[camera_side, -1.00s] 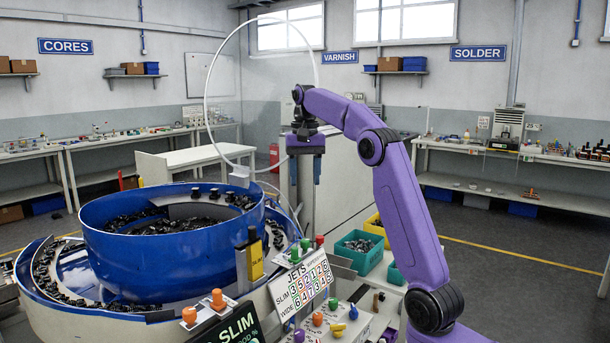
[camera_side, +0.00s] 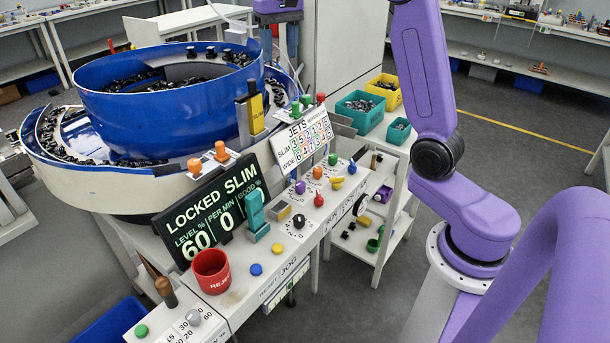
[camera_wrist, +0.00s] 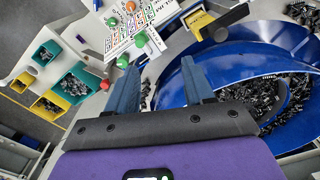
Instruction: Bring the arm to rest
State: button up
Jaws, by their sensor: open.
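My gripper (camera_side: 284,44) hangs fingers down at the top edge of the side view, beside the big blue bowl (camera_side: 150,106). In the wrist view its two blue fingers (camera_wrist: 161,84) stand wide apart with nothing between them. My purple arm reaches up out of the side view from its base at the lower right, so its upper bend and wrist are cut off. The bowl holds many small black parts and also shows at the right of the wrist view (camera_wrist: 215,60). The gripper appears clear above the equipment.
A display reading LOCKED SLIM (camera_side: 215,210), a red reject cup (camera_side: 211,270) and a JETS board (camera_side: 302,138) stand on the front bench. Teal bins (camera_side: 360,113) and a yellow bin (camera_side: 386,90) sit on a side cart. Open floor lies at right.

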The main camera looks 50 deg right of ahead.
jog(key=s+a+f+n, duration=0.4)
jog(key=s+a+n, duration=0.1)
jog(key=s+a, duration=0.25)
jog(key=s+a+f+n, duration=0.4)
jog(key=s+a, duration=0.3)
jog(key=s, duration=0.1)
jog(key=s+d+f+n, duration=0.1)
jog(key=s+f+n, duration=0.3)
jog(key=s, duration=0.5)
jog(key=s+d+f+n, duration=0.1)
jog(key=s+f+n, duration=0.3)
jog(key=s, duration=0.5)
jog(key=shift+s, duration=0.25)
